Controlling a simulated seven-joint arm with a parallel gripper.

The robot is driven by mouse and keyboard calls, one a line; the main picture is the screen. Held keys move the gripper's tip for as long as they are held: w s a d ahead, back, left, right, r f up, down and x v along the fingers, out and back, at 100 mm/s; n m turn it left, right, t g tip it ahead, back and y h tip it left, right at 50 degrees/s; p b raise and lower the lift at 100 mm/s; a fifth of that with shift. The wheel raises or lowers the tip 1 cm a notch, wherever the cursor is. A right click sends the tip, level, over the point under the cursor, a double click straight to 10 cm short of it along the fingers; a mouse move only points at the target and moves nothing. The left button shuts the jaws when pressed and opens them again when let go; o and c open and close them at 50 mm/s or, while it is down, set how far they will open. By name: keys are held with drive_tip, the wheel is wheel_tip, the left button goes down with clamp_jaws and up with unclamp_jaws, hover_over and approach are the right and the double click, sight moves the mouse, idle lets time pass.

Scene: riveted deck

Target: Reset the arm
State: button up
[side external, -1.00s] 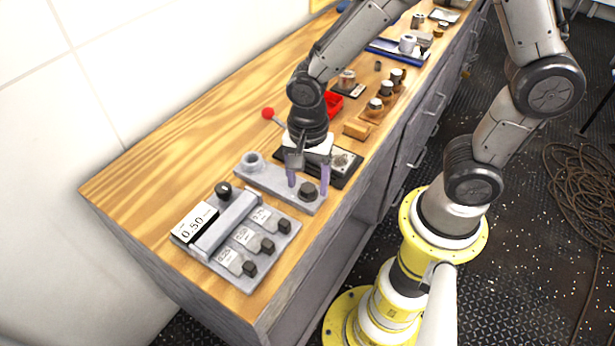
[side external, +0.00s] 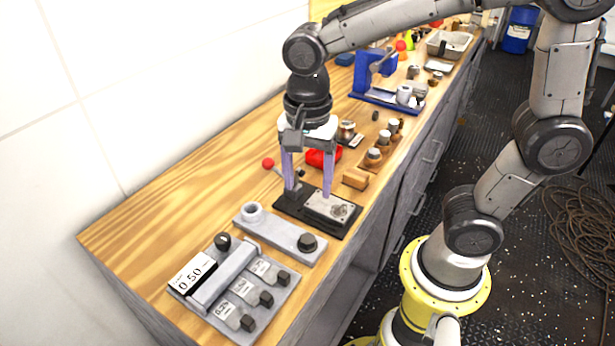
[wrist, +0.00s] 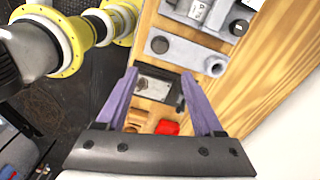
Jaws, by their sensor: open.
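My gripper (side external: 308,190) has two purple fingers spread apart and points down, with nothing between them. It hangs above the bench near a black base with a metal plate (side external: 328,207). In the wrist view my gripper (wrist: 157,90) is also open, with the plate (wrist: 153,87) seen between and beyond the fingers. The grey plate with a ring and a dark knob (side external: 275,236) lies nearer the camera, clear of the fingers.
A weight scale block (side external: 232,285) reading 0.50 sits at the bench's near end. A red object (side external: 320,157), a wooden block (side external: 355,178), capped cylinders (side external: 382,145) and a blue stand (side external: 378,80) lie farther back. The left strip of wood is bare.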

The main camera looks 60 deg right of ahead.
drive_tip(key=shift+r, duration=0.1)
drive_tip(key=s+d+r+n+t, duration=0.4)
drive_tip(key=s+d+n, duration=0.4)
drive_tip(key=n, duration=0.7)
drive_tip(key=shift+s+d+t, duration=0.15)
drive_tip(key=shift+s+t, duration=0.65)
drive_tip(key=shift+s, duration=0.15)
idle(1.0)
